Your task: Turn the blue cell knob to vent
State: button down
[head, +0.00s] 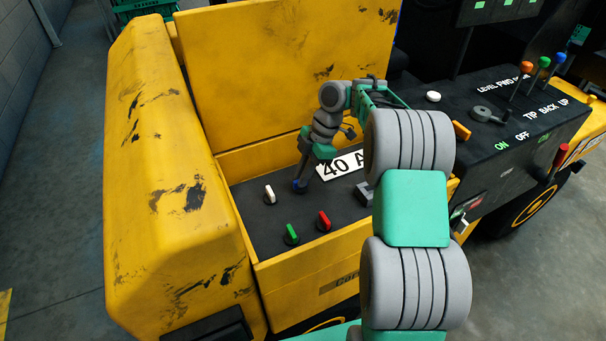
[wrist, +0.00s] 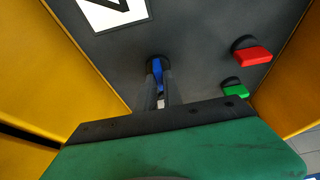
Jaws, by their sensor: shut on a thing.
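The blue cell knob (wrist: 157,70) sits on the dark panel and shows as a thin blue strip between my fingers in the wrist view. In the head view the blue knob (head: 299,186) is a small blue patch under my fingertips. My gripper (head: 300,181) points down at it and is shut on it. In the wrist view my gripper (wrist: 158,68) has one finger on each side of the knob. Most of the knob is hidden by the fingers, and its exact angle is hard to tell. No vent marking is readable.
A white knob (head: 269,194), a green knob (head: 291,234) and a red knob (head: 324,221) stand close by on the same panel. A white label (head: 340,165) lies behind. Yellow walls (head: 222,160) enclose the panel. A black console (head: 515,130) with levers is at right.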

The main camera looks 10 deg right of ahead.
dwell(0.4)
jog(key=c, duration=1.5)
grip_release()
jog(key=p+v, duration=0.3)
jog(key=v, duration=0.5)
jog(key=shift+w+a+p, duration=0.1)
jog(key=shift+p, duration=0.25)
